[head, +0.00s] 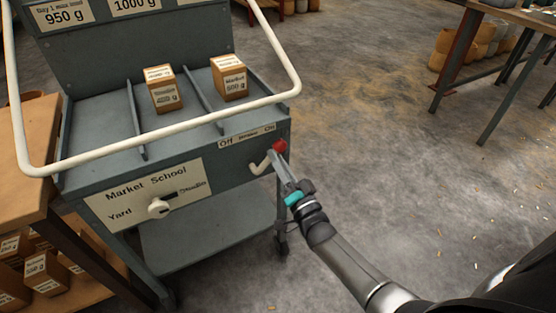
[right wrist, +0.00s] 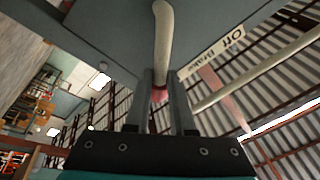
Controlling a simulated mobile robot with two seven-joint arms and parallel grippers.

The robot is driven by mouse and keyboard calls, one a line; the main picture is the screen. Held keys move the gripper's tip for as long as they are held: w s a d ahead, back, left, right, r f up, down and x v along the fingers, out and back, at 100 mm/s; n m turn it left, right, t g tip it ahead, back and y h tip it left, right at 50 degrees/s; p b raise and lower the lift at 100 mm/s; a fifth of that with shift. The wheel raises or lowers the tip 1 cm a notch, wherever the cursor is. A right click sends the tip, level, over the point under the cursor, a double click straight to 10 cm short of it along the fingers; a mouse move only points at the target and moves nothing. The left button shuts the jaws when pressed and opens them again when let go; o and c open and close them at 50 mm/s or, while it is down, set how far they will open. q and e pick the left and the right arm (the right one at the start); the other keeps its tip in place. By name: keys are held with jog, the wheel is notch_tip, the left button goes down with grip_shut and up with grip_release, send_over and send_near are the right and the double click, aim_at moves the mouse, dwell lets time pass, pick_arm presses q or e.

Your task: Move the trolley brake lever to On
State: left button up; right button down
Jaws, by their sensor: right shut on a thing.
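The brake lever (head: 259,165) is a cream bar with a red knob (head: 280,146) on the front right corner of the grey-blue trolley (head: 245,188). A plate (head: 246,136) above it reads Off at left and On at right. The lever slants up to the right, with its red knob just below and right of On. My right gripper (head: 281,159) is shut on the lever's red knob end. In the right wrist view, the cream lever (right wrist: 162,40) runs down to the knob between the fingers (right wrist: 160,95). My left gripper is not in view.
A cream push rail (head: 180,122) loops above the tray. Two labelled boxes (head: 163,90) (head: 229,78) sit in tray compartments. A dial (head: 159,208) marked Market, School, Yard, Studio is left of the lever. A wooden bench (head: 30,150) is at left; clear concrete floor (head: 370,120) lies right.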

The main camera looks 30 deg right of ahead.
jog(key=c, duration=0.8)
grip_release()
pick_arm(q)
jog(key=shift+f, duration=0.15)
pick_arm(e)
jog(key=shift+o, duration=0.2)
jog(key=shift+s, duration=0.1)
pick_arm(q)
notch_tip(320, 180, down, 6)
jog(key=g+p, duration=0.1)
jog(key=p, duration=0.2)
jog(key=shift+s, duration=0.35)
pick_arm(e)
jog(key=v, duration=1.5)
